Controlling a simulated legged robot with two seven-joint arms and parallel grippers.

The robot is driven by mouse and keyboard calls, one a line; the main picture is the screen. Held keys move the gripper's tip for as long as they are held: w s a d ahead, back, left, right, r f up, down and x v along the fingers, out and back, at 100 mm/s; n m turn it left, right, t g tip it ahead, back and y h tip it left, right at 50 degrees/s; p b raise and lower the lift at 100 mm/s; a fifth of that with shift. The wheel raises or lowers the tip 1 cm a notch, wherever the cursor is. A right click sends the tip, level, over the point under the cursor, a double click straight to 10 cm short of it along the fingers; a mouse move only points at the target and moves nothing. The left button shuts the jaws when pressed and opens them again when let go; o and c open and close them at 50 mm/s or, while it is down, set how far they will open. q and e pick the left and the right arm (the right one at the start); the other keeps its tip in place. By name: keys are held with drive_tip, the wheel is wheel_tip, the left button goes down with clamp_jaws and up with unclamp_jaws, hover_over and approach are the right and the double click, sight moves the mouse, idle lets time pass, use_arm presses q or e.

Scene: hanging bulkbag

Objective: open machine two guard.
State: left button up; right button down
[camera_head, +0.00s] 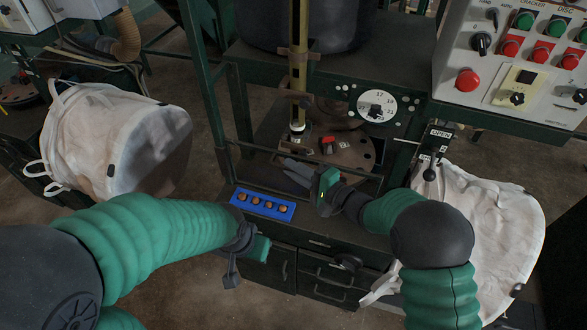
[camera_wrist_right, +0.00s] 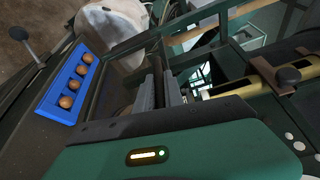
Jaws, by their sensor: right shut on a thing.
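The machine guard (camera_head: 238,100) appears as a dark green frame at the front of the machine, around the round turntable (camera_head: 352,152). My right gripper (camera_head: 294,172) is at the lower front of this frame, its grey fingers pointing left. In the right wrist view the fingers (camera_wrist_right: 171,92) are closed around a dark bar (camera_wrist_right: 157,75), which looks like part of the guard. The exact contact is partly hidden by the hand. My left gripper (camera_head: 233,268) hangs low in front of the cabinet, apart from the guard; its finger gap is not clear.
A blue tray with several brown round pieces (camera_head: 262,203) lies on the ledge. White bags hang at left (camera_head: 110,140) and right (camera_head: 490,225). A lever by an OPEN label (camera_head: 430,172) and a control panel (camera_head: 510,60) are at right. Drawers (camera_head: 325,280) sit below.

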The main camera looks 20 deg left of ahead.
drive_tip(key=shift+d+f, duration=0.1)
drive_tip(key=shift+f, duration=0.05)
wheel_tip(320, 180, up, 39)
drive_tip(key=p, duration=3.4)
drive_tip(key=c, duration=1.5)
unclamp_jaws()
drive_tip(key=shift+w, duration=0.1)
drive_tip(key=shift+o, duration=0.2)
drive_tip(key=b+v, duration=0.4)
drive_tip(key=v, duration=1.3)
drive_tip(key=shift+b, duration=0.3)
drive_tip(key=shift+w+a, duration=0.1)
drive_tip(key=shift+a, duration=0.1)
